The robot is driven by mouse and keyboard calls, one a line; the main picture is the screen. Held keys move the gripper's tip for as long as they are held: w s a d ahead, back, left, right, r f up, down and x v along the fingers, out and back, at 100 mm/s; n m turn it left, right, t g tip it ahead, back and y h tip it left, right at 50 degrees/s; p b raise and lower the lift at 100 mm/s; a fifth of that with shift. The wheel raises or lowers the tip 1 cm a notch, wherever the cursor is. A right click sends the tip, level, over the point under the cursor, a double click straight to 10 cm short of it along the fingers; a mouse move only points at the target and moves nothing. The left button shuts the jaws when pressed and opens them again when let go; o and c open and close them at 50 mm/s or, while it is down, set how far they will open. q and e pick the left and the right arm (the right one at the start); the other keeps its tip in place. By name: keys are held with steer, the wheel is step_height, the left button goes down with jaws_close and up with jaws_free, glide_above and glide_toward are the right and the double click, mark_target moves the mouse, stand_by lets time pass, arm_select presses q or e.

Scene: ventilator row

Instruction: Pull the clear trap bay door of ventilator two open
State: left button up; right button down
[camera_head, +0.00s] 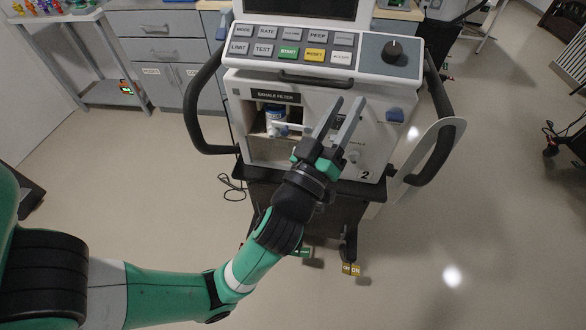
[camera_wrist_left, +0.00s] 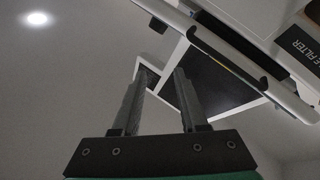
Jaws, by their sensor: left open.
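Ventilator two (camera_head: 340,95), marked with a "2" at its lower right front, stands at the centre of the head view. Its open-looking bay (camera_head: 265,150) is at the front left under the "EXHALE FILTER" label (camera_head: 275,96). A small jar with a blue top (camera_head: 274,118) shows inside. A pale bar (camera_head: 288,127) crosses in front of the bay; I cannot tell the clear door's edges. My left gripper (camera_head: 341,118) is open and empty, in front of the machine, right of the bay. It also shows in the left wrist view (camera_wrist_left: 160,85), with nothing between its fingers. My right gripper is not in view.
Black side handles (camera_head: 203,100) and (camera_head: 437,150) stick out on both sides of the ventilator. A control panel with buttons and a knob (camera_head: 395,52) overhangs the front. Grey cabinets (camera_head: 160,50) stand behind at left.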

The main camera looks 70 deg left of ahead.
arm_select(q)
steer(key=s+a+f+m+g+b, duration=0.15)
steer(key=s+f, duration=0.25)
steer(key=f, duration=0.6)
steer(key=s+a+f+m+g+b, duration=0.1)
steer(key=s+a+f+g, duration=0.1)
steer(key=s+f, duration=0.5)
steer(key=s+a+f+m+g+b, duration=0.1)
steer(key=s+a+f+g, duration=0.1)
steer(key=f, duration=1)
steer(key=p+x, duration=0.2)
steer(key=x, duration=0.9)
steer(key=shift+w+r, duration=0.2)
steer(key=shift+w, duration=0.3)
jaws_close()
